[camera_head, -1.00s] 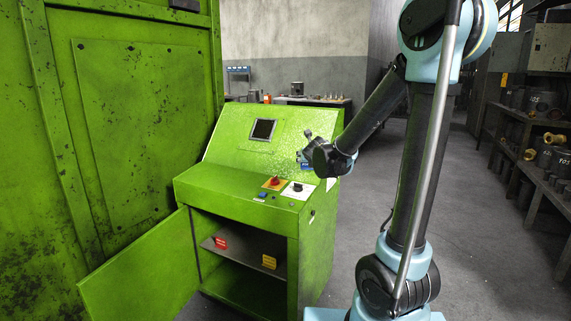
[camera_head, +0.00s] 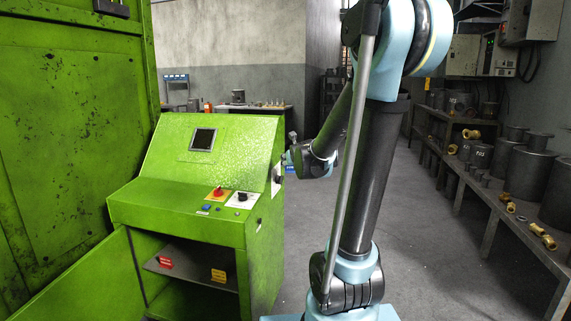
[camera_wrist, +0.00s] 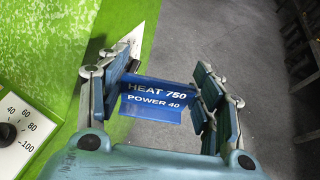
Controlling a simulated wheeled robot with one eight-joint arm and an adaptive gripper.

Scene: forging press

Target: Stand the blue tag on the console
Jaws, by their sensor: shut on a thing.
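The blue tag (camera_wrist: 157,92) reads "HEAT 750 POWER 40" in the wrist view. My gripper (camera_wrist: 163,95) is shut on it, one finger at each side. In the head view a bit of the blue tag (camera_head: 290,169) shows by my gripper, just off the console's right side. The green console (camera_head: 178,196) has a sloped face with a dark screen and a flat ledge with controls. In the wrist view the console's green surface (camera_wrist: 65,40) lies left of my gripper, and grey floor is below the tag.
A red knob (camera_head: 217,192) and a black dial (camera_head: 242,197) sit on the ledge. Below, an open cabinet shelf holds a red tag (camera_head: 165,262) and a yellow tag (camera_head: 218,275); its door (camera_head: 85,285) hangs open. Shelves with heavy parts (camera_head: 500,165) line the right. The floor between is clear.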

